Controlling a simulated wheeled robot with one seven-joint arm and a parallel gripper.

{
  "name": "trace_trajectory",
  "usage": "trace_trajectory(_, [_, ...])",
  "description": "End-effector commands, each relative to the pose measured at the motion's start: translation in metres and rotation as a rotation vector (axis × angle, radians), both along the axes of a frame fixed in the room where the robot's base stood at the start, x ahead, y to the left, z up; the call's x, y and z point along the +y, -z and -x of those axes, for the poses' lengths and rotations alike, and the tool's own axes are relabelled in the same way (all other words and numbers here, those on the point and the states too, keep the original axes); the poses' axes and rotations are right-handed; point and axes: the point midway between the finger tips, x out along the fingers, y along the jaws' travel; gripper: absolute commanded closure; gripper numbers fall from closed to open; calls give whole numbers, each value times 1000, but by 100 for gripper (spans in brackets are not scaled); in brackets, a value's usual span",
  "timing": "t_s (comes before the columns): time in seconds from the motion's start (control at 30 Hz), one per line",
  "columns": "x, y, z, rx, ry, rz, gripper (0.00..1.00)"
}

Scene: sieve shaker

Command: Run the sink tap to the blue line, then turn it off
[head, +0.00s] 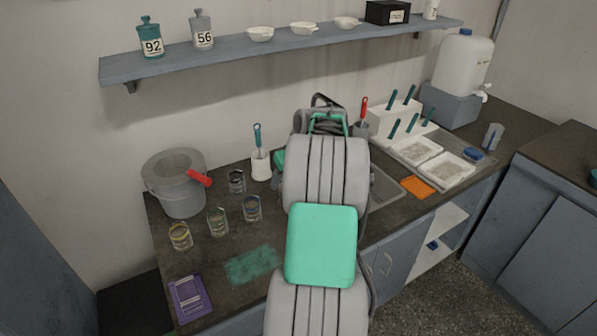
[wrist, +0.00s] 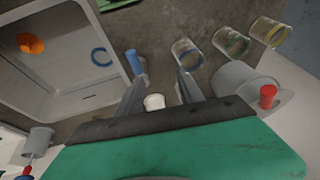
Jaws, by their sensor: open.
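The sink (wrist: 62,95) fills the left of the wrist view; its right edge also shows past my arm in the head view (head: 386,189). A blue ring-like mark (wrist: 101,57) and an orange round piece (wrist: 30,43) show inside it. I cannot make out the tap for certain. My gripper (wrist: 157,80) is open with nothing between its fingertips, over the counter beside the sink. A short blue cylinder (wrist: 134,62) lies close to its left finger; I cannot tell whether it belongs to the tap. In the head view my arm hides the gripper and most of the sink.
Several glass jars (head: 217,222) stand on the counter left of my arm, near a grey bucket (head: 180,190) with a red handle. A white holder (head: 260,165) holds a teal-handled tool. White trays (head: 452,168) and a water container (head: 462,65) stand at right.

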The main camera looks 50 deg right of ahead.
Motion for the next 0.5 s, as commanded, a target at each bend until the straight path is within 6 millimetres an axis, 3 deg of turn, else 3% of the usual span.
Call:
trace_trajectory(0.03, [-22,4,8,-7,16,-5,56])
trace_trajectory(0.13, [-43,12,15,-20,27,-6,56])
trace_trajectory(0.27, [-46,23,12,-23,26,-8,56])
trace_trajectory(0.5, [-43,61,-7,-21,25,-7,56])
